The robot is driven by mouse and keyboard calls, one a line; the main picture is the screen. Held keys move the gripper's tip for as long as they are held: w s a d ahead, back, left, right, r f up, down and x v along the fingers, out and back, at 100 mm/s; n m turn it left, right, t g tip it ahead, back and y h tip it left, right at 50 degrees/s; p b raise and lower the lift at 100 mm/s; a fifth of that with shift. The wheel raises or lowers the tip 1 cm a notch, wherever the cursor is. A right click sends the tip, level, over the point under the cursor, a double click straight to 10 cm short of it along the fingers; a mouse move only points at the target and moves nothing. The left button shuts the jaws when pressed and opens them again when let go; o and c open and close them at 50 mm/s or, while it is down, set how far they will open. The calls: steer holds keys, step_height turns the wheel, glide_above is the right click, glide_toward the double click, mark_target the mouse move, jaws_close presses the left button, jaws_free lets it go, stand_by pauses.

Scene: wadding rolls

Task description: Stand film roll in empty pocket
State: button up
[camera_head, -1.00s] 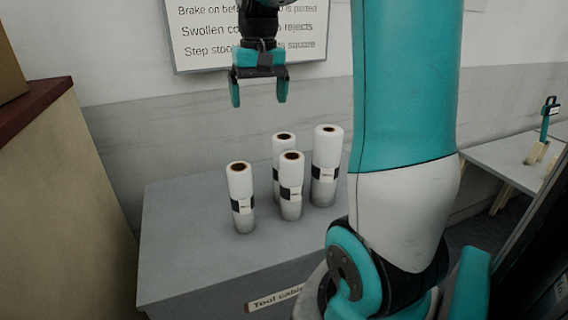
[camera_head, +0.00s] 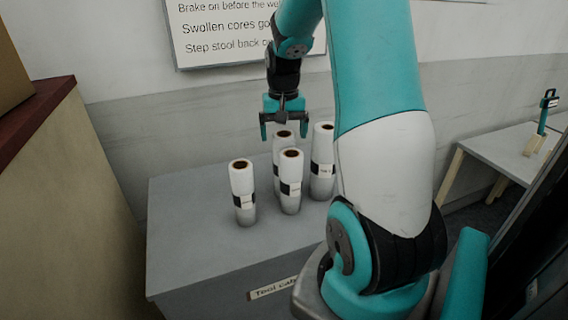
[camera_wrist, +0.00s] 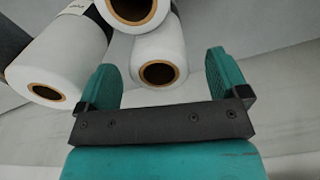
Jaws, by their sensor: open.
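Several white film rolls with brown cores and dark bands stand upright on a grey cabinet top (camera_head: 190,225). In the head view, one roll is at the left (camera_head: 243,192), one at the front middle (camera_head: 290,182), one behind it (camera_head: 282,147) and a taller one at the right (camera_head: 322,160). My gripper (camera_head: 283,132) is open and empty, just above the back roll. In the wrist view, a roll's end (camera_wrist: 159,72) shows between the open fingers of my gripper (camera_wrist: 160,85), with other rolls above and left. No pocket is visible.
A label reading "Tool cab..." (camera_head: 275,289) is on the cabinet front. A tan box-like unit with a red top (camera_head: 40,110) stands at the left. A wall sign (camera_head: 225,35) hangs behind. A side table (camera_head: 500,150) stands at the right. The cabinet top's left part is clear.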

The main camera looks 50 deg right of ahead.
mark_target(284, 145)
steer(key=shift+d+f+p, duration=0.2)
steer(key=shift+f+p, duration=0.8)
steer(key=shift+f, duration=1.3)
steer(key=shift+w, duration=0.1)
steer(key=c, duration=1.7)
steer(key=shift+r, duration=0.15)
